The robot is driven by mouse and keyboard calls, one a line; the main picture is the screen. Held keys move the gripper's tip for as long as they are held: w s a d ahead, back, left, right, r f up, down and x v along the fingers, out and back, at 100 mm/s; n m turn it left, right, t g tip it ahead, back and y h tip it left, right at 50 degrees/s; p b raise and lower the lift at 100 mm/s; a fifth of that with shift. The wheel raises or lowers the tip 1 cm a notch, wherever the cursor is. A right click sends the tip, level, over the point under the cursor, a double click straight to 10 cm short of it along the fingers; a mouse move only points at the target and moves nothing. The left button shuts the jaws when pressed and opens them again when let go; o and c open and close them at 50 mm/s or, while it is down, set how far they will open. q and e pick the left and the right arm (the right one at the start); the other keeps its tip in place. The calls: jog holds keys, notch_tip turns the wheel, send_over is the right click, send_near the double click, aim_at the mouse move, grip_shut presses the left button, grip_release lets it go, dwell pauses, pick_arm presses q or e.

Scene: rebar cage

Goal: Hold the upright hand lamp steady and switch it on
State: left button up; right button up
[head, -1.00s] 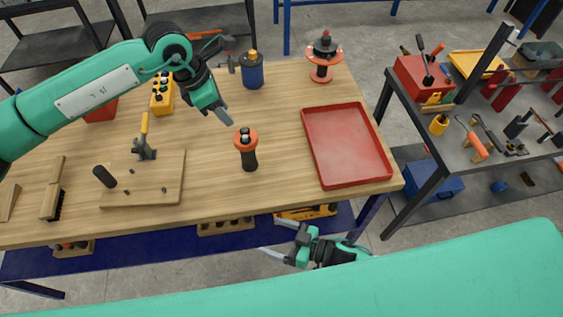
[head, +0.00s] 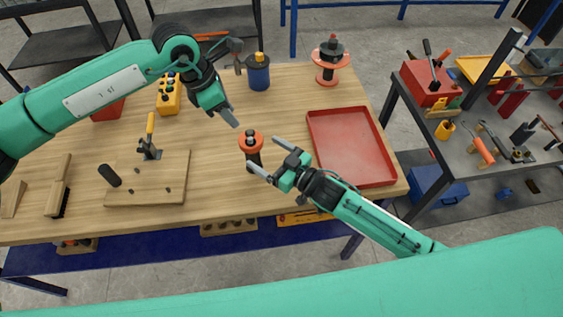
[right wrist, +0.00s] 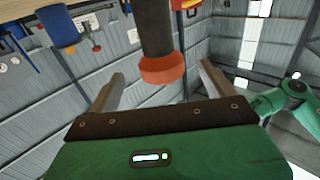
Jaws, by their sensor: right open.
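The hand lamp (head: 250,142) stands upright on the wooden table, with a dark body and an orange head. My right gripper (head: 264,155) is open just right of and in front of it, its fingertips pointing at the lamp. In the right wrist view the lamp (right wrist: 160,68) appears upside down, in line with the gap between the two spread fingers (right wrist: 160,85); I cannot tell if either touches it. My left gripper (head: 231,117) is above and behind the lamp, angled down toward it; its fingers overlap from this angle, so its opening is unclear.
A red tray (head: 352,147) lies to the right on the table. A wooden board with a clamp (head: 149,150) lies to the left. A blue canister (head: 258,75) and an orange-flanged spool (head: 331,62) stand behind. Bare tabletop surrounds the lamp on its left.

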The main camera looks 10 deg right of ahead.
aim_at(246, 141)
jog(key=x, duration=0.8)
jog(key=shift+s+a, duration=0.1)
jog(key=c, duration=1.3)
pick_arm(q)
grip_shut()
pick_arm(e)
jog(key=shift+o, duration=0.2)
dwell(0.4)
